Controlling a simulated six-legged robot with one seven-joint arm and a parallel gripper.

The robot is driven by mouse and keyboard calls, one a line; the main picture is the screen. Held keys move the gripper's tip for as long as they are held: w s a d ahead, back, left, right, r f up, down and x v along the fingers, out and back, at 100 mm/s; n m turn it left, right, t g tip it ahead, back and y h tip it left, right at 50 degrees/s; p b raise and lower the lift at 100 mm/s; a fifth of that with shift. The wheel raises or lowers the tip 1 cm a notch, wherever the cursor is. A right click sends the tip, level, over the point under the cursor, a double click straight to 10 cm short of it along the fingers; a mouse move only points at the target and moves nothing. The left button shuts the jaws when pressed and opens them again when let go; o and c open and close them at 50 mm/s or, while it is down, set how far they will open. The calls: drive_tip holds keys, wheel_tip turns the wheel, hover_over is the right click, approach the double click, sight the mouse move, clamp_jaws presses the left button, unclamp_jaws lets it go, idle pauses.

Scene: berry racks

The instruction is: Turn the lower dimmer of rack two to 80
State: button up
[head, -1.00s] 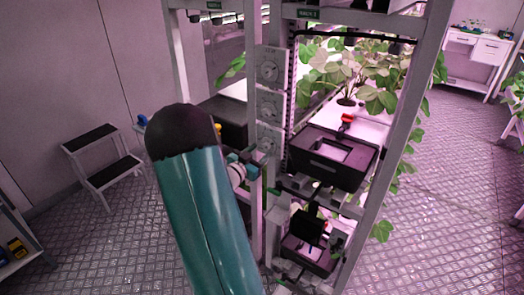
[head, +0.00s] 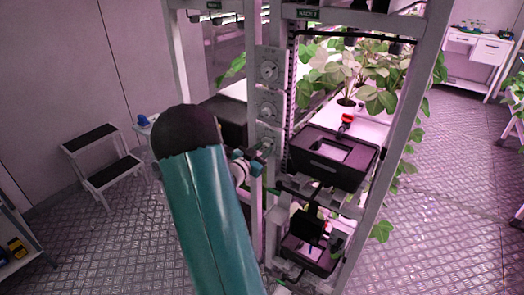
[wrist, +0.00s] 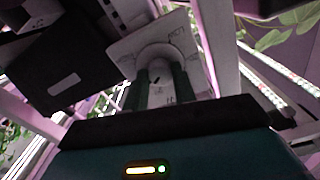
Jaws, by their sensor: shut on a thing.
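The rack two sign (head: 308,14) is on the top beam. Three pale dimmer panels with round dials stand in a column on the post: a top one (head: 268,69), a middle one (head: 267,107) and a lower one (head: 262,134). My gripper (head: 262,152) is at the lower panel, partly hidden by my teal arm in the head view. In the wrist view, the two dark fingers of my gripper (wrist: 160,84) are shut on the round knob (wrist: 157,57) of the pale dimmer panel (wrist: 128,48).
A black bin (head: 330,160) sits on the rack right of the dimmers. A smaller dark bin (head: 308,255) is below. Leafy plants (head: 365,75) fill the shelf behind. A step stool (head: 103,165) stands left on open floor.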

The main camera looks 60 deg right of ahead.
drive_tip(key=m, duration=0.4)
drive_tip(key=shift+m, duration=0.3)
drive_tip(key=o, duration=1)
drive_tip(key=w+a, duration=0.2)
drive_tip(key=a, duration=1.1)
drive_tip(key=shift+a, duration=0.35)
drive_tip(key=shift+w, duration=0.1)
